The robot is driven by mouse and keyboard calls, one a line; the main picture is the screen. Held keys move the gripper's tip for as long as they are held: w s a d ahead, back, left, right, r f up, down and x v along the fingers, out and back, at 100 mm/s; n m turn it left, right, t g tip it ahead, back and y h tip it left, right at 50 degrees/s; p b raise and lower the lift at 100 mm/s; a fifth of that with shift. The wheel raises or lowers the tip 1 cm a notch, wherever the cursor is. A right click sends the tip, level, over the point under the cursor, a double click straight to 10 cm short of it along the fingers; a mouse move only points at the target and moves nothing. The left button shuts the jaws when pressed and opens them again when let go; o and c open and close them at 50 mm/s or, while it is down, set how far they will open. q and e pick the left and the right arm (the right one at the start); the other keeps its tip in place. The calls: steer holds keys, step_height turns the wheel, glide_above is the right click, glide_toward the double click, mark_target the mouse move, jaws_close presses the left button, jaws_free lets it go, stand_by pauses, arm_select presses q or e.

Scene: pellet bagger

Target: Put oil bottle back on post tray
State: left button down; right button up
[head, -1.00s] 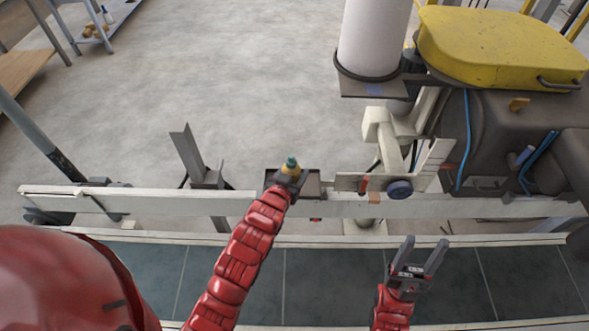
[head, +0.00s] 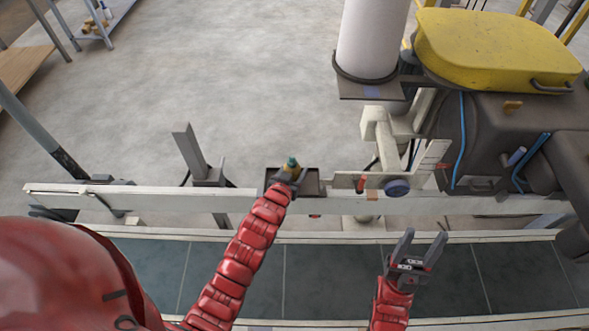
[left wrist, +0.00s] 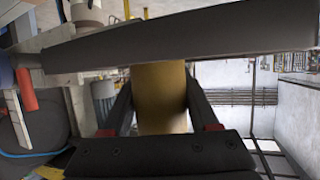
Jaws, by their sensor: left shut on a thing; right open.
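The post tray (head: 311,184), small and dark, is on the rail around and behind the gripper. I cannot tell whether the bottle touches it. My right gripper (head: 417,247) is open and empty, in front of the rail.
A long pale rail (head: 150,201) runs across in front of me. To the right of the tray are a bracket with a dark blue knob (head: 397,187) and a dark machine with a yellow lid (head: 500,50). An upright post (head: 188,150) stands to the left.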

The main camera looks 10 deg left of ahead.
arm_select(q)
steer(key=shift+c, duration=0.8)
jaws_free()
steer(key=shift+s+r, duration=0.1)
